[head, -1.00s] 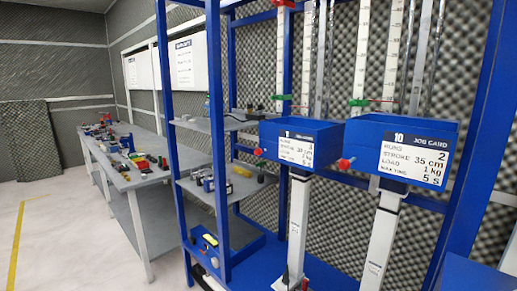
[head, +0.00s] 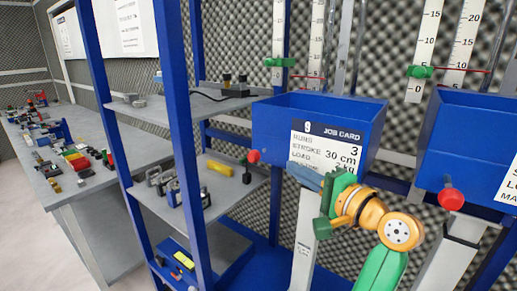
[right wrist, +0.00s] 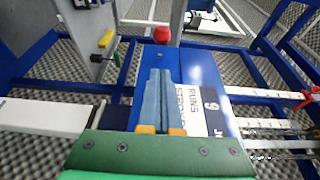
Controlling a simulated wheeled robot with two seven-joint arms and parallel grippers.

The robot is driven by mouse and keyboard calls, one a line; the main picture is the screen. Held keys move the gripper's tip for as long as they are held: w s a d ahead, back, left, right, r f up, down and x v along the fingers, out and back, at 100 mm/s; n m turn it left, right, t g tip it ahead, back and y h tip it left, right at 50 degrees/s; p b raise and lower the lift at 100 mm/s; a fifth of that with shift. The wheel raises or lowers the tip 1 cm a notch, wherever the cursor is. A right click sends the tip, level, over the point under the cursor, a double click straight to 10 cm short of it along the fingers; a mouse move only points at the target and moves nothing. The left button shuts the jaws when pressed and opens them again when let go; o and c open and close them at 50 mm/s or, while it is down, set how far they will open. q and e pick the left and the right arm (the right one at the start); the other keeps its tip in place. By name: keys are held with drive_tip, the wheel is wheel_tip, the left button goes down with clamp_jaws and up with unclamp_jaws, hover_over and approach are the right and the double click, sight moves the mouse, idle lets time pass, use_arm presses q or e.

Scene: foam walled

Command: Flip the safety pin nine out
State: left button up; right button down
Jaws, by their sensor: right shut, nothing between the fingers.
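The safety pin of station nine, a round red knob (head: 253,157), sticks out at the left end of the blue bin (head: 272,130) whose card is numbered 9. The red knob also shows in the right wrist view (right wrist: 162,34), beyond the fingertips. My right gripper (head: 293,169), green and orange with blue-grey fingers, is in front of the bin's card, to the right of the knob and apart from it. In the right wrist view its fingers (right wrist: 158,76) are together and empty, pointing toward the knob. My left gripper is not in view.
A second blue bin (head: 470,150) with its own red knob (head: 452,198) stands at right. Blue frame posts (head: 174,90) and grey shelves (head: 190,195) with small parts stand at left. A long bench (head: 70,190) lies further left.

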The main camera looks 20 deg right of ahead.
sight(271, 155)
drive_tip(key=p+x, duration=0.1)
drive_tip(key=x, duration=0.4)
drive_tip(key=p+x, duration=0.1)
drive_tip(key=x, duration=0.1)
drive_tip(key=shift+w+a+r+p, duration=0.2)
drive_tip(key=shift+a+r+p, duration=0.1)
drive_tip(key=shift+r, duration=0.05)
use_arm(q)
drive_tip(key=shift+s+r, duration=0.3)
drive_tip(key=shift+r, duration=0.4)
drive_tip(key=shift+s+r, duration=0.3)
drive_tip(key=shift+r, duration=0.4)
use_arm(e)
drive_tip(key=shift+w+a+f, duration=0.1)
drive_tip(key=shift+w+f, duration=0.05)
drive_tip(key=shift+w, duration=0.35)
